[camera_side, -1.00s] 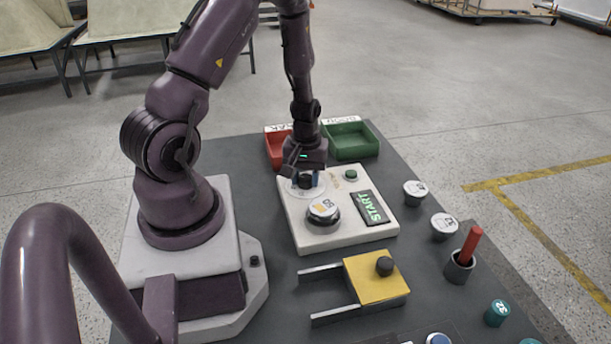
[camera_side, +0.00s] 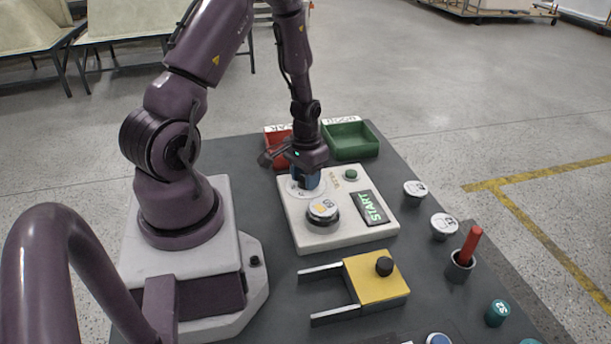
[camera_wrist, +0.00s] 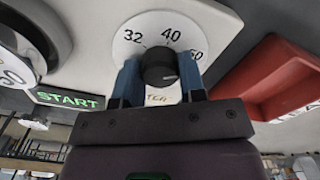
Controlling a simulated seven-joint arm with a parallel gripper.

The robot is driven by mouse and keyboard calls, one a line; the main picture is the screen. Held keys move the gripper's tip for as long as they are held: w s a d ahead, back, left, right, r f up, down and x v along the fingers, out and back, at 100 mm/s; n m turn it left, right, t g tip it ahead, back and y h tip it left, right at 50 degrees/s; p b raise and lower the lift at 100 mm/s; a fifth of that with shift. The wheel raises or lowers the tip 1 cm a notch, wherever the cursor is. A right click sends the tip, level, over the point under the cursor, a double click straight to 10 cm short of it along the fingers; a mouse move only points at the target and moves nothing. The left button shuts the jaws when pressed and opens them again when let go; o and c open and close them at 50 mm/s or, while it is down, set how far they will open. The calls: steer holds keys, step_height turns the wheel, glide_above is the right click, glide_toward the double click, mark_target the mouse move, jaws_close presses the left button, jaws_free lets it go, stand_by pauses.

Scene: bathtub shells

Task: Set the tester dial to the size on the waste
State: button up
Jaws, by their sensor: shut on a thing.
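The tester (camera_side: 350,236) is a white box on the dark table, with a green START panel (camera_side: 369,207). Its dial knob (camera_wrist: 157,74) is black, on a white scale (camera_wrist: 132,52) marked 32, 40 and 50. My gripper (camera_side: 306,182) is above the dial, pointing down. In the wrist view my gripper (camera_wrist: 159,64) has its blue fingers shut on both sides of the knob. The knob's pointer is not clear. The waste (camera_side: 323,208) is a round piece on the tester's front, with a white and orange label that seems to read 50; the wrist view cuts it off (camera_wrist: 14,76).
A red tray (camera_side: 278,146) and a green tray (camera_side: 350,141) stand behind the tester. To the right are white-topped round pieces (camera_side: 415,189) and a cup with a red stick (camera_side: 460,266). A yellow block with two prongs (camera_side: 376,280) lies in front.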

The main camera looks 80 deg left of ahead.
mark_target(301, 180)
stand_by(0.4)
steer(key=o, duration=0.9)
step_height(301, 180, up, 13)
stand_by(0.4)
steer(key=s+d+r+m+t, duration=0.1)
steer(key=d+r+m+t, duration=0.1)
steer(key=d+r, duration=0.4)
steer(key=s+d+r+m+t, duration=0.1)
steer(key=s+d+r+m, duration=0.1)
steer(key=d+r, duration=0.4)
steer(key=s+d+r+m+t, duration=0.2)
steer(key=d+r, duration=0.4)
steer(key=d, duration=0.2)
steer(key=shift+d+r+t, duration=0.15)
steer(key=shift+r+t, duration=0.15)
